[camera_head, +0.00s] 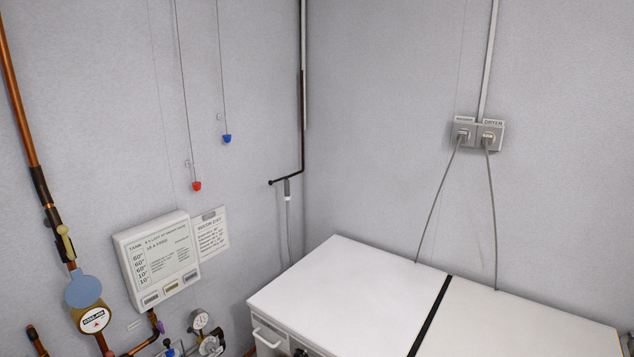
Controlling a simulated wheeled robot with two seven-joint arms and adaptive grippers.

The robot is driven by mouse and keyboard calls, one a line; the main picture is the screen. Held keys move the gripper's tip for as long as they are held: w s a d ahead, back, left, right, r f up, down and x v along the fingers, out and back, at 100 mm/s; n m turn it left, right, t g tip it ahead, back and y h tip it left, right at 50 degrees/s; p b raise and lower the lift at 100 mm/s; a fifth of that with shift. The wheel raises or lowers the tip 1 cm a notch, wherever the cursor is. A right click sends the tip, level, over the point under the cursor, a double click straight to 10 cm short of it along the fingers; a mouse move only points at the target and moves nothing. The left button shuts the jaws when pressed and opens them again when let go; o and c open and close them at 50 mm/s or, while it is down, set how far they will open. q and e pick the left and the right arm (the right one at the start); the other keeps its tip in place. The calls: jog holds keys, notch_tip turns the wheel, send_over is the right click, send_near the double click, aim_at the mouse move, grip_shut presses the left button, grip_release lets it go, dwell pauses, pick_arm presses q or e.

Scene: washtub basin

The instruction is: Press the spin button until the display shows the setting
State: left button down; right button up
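No spin button or its display can be made out. A white machine (322,290) stands in the corner, seen mostly from above. A narrow strip of its front (275,333) shows at the bottom edge, with a white handle and part of a dark knob; the rest of that front is cut off. A white wall panel (128,244) at the left carries printed lines and a row of small buttons (171,287), whose labels are too small to read. Neither of my grippers is in view.
A second white top (530,325) adjoins at the right, beyond a dark gap. Outlets (478,134) with two hanging cords are on the back wall. Copper pipe (20,100), a round meter (93,319) and gauges (200,319) line the left wall. Both white tops are clear.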

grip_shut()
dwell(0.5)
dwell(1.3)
